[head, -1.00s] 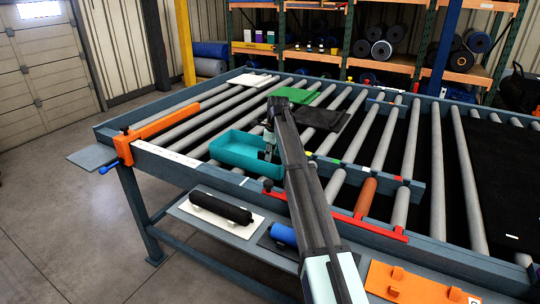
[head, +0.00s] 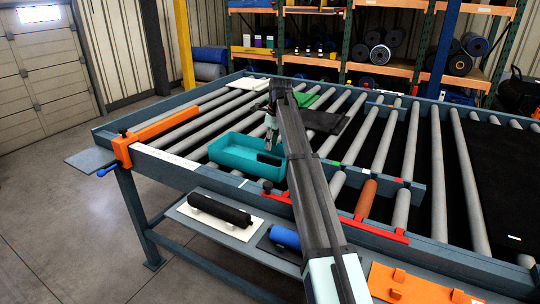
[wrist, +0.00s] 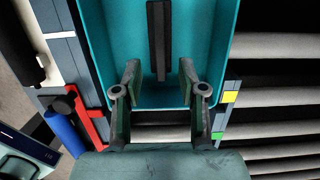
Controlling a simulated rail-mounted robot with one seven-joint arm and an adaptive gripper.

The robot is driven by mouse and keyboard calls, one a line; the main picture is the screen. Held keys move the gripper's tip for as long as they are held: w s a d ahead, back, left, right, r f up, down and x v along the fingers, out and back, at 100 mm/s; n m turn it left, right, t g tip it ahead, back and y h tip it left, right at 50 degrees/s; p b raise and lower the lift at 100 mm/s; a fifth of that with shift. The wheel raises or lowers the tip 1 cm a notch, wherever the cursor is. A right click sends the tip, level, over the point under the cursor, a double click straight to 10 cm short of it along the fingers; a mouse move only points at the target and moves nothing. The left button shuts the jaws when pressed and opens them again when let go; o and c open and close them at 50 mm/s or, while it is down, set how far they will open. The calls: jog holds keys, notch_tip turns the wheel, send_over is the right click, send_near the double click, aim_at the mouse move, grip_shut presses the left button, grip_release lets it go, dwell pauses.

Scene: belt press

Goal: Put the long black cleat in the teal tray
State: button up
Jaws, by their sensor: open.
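The long black cleat (wrist: 159,38) lies inside the teal tray (wrist: 107,50), seen in the wrist view as a straight dark bar. In the head view the cleat (head: 269,158) shows as a short dark piece near the right end of the teal tray (head: 230,160), which rests on the rollers. My gripper (head: 271,142) is above the tray's right end, over the cleat. In the wrist view my gripper (wrist: 159,75) is open, its fingers apart with nothing between them. My arm hides part of the tray's right side in the head view.
An orange bar (head: 165,132) spans the left end of the roller table. On the lower shelf are a black roller (head: 220,210) and a blue roller (head: 285,238).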

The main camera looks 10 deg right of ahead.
aim_at(273, 158)
jog(key=r, duration=0.5)
jog(key=shift+s+d+b, duration=0.25)
jog(key=shift+d+b, duration=0.05)
jog(key=shift+b, duration=0.05)
jog(key=shift+f, duration=0.1)
